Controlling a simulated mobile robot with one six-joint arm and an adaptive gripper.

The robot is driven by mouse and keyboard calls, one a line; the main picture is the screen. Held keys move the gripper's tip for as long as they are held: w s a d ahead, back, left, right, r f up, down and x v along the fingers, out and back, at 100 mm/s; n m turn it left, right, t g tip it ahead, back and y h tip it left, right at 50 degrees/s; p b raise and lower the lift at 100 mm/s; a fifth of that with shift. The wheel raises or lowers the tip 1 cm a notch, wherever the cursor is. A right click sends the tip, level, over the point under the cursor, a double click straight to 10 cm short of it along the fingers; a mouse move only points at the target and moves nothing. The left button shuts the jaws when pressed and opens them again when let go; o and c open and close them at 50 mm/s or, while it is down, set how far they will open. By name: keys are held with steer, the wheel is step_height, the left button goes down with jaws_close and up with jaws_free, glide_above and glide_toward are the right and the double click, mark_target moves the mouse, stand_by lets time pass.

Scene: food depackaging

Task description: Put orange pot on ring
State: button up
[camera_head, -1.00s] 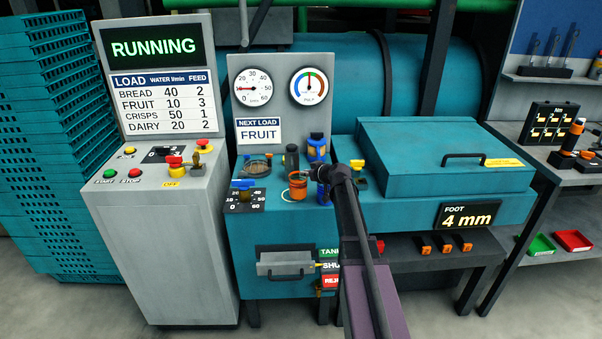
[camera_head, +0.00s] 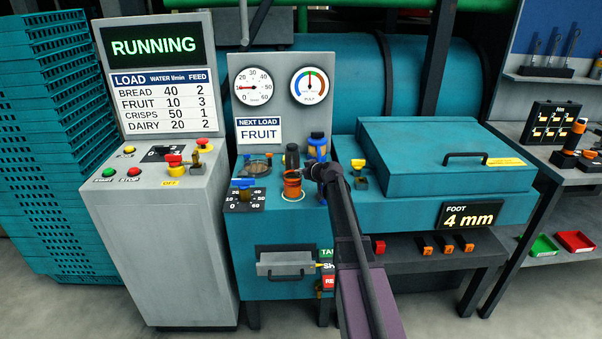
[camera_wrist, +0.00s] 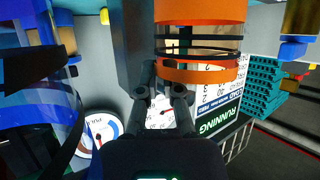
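The orange pot (camera_head: 292,183) has orange bands and a clear middle. It is at the end of my gripper (camera_head: 315,172), just above the control deck, upright in the head view. A pale ring with an orange edge (camera_head: 292,197) shows on the deck directly below the pot. I cannot tell if the pot touches it.
A dark pot (camera_head: 292,157) stands behind the orange pot. A blue and amber pot (camera_head: 317,147) is behind my gripper. A blue-handled valve with a dial (camera_head: 244,192) is at left, near a round mesh opening (camera_head: 257,166). A teal lidded box (camera_head: 430,165) is at right.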

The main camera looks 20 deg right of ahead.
steer(key=o, duration=0.4)
steer(key=shift+r, duration=0.1)
steer(key=shift+r, duration=0.1)
steer(key=shift+p+v, duration=2.75)
steer(key=shift+v, duration=3.2)
